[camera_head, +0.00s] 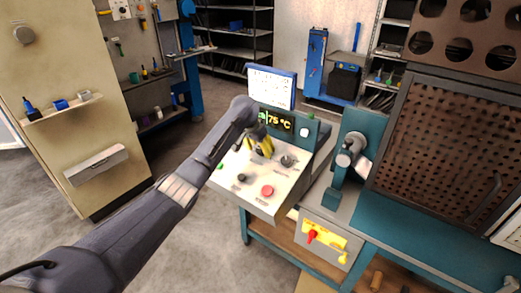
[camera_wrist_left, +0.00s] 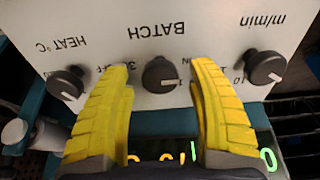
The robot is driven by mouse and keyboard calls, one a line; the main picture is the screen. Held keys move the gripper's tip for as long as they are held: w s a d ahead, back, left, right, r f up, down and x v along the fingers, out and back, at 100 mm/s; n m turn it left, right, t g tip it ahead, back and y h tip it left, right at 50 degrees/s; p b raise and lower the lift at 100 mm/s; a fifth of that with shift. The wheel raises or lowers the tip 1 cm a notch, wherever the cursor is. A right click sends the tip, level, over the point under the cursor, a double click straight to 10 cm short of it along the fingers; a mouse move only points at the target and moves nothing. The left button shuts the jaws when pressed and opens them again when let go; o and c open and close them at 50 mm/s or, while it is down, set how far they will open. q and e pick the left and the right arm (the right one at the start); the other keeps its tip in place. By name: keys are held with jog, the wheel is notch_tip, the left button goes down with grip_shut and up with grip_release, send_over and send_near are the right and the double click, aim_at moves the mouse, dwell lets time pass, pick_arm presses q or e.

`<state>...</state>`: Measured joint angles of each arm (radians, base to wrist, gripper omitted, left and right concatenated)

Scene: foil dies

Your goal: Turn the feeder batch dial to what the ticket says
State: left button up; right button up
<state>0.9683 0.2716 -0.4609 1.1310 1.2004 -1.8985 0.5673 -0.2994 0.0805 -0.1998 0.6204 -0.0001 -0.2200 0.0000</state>
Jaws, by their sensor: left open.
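The BATCH dial (camera_wrist_left: 161,75), a black knob with a pale pointer mark, sits between the two yellow fingers of my open left gripper (camera_wrist_left: 162,105) in the left wrist view. The fingers stand either side of it, apart from the knob. The fingers partly cover its scale, so its setting is not readable. In the head view my left gripper (camera_head: 262,148) is over the upper part of the white control panel (camera_head: 262,207). The ticket may be the blue-framed white board (camera_head: 271,86) behind the panel; its text is too small to read.
In the left wrist view the HEAT knob (camera_wrist_left: 66,83) and m/min knob (camera_wrist_left: 265,67) flank the dial.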

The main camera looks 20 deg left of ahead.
pick_arm(q)
jog(key=shift+f, duration=0.2)
jog(key=shift+o, duration=0.2)
grip_shut()
